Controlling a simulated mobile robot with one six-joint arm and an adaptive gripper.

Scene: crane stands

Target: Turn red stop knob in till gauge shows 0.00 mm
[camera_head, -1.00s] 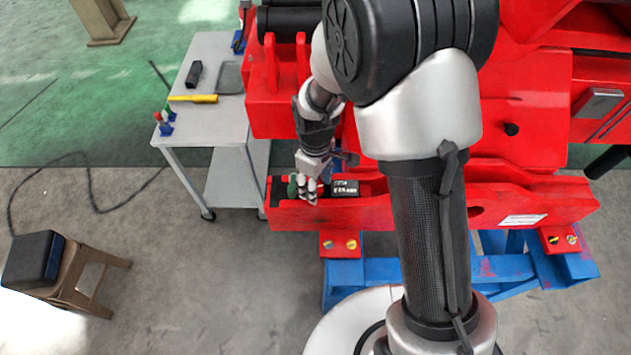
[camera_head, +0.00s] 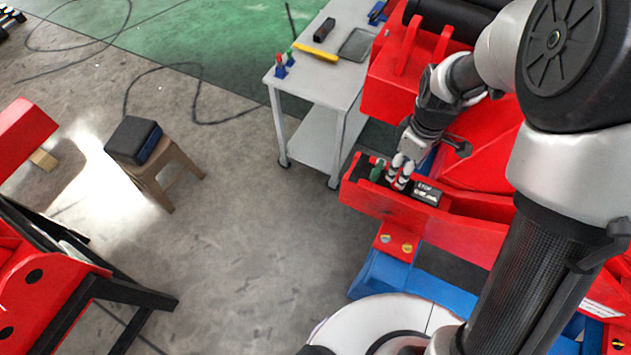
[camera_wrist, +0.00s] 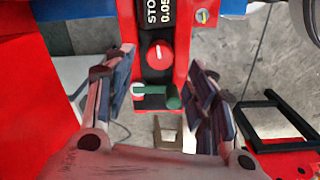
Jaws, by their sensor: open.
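The red stop knob (camera_wrist: 159,54) shows in the wrist view, round with a white mark, set in a red channel of the crane part. Directly above it in the picture is the black gauge (camera_wrist: 159,14); its white text is cut off by the frame edge and seems to read 0.05. The gauge also shows in the head view (camera_head: 427,192). My gripper (camera_wrist: 161,72) is open, its fingers on either side of the channel, apart from the knob.
A green-ended part (camera_wrist: 173,97) lies just below the knob in the wrist view. The red beam (camera_head: 455,228) rests on a blue stand (camera_head: 400,275). A grey cart (camera_head: 318,92) with tools stands behind. A stool (camera_head: 160,178) stands left, with open floor between.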

